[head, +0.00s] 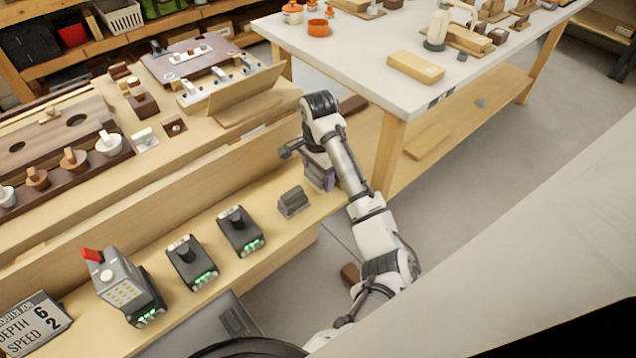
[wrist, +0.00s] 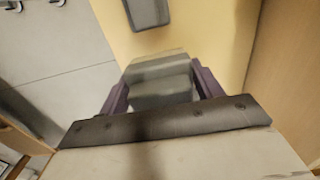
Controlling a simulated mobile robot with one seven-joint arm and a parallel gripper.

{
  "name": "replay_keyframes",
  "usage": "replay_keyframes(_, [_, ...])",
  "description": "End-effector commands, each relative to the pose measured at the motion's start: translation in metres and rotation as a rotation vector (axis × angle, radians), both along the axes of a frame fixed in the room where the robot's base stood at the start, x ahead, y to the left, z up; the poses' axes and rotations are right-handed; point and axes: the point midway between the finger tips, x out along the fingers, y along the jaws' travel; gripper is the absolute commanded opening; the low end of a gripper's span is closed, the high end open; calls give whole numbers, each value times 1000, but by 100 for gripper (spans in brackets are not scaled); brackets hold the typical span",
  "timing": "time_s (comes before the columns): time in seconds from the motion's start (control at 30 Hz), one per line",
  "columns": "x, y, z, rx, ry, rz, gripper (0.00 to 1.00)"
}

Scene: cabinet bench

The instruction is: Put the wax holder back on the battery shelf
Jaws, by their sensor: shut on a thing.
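My gripper (head: 319,180) is at the right end of the battery shelf (head: 268,262), pointing down close to its surface. In the wrist view its two purple fingers are shut on a grey, stepped block (wrist: 158,78), which I take for the wax holder. In the head view the holder is mostly hidden by my gripper and arm. I cannot tell whether it touches the shelf.
A dark grey block (head: 292,202) lies on the shelf just left of my gripper; further left stand battery chargers (head: 241,231) with green lights. A white-topped table (head: 380,62) stands behind, its leg (head: 389,150) right of my arm.

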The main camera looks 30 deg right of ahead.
Motion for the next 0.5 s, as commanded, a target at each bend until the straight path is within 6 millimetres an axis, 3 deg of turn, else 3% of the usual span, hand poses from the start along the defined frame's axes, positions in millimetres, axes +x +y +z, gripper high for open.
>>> replay_keyframes(0.2, [0, 0, -29, 0, 0, 0, 44])
replay_keyframes(0.5, [0, 0, -31, 1, 0, 0, 44])
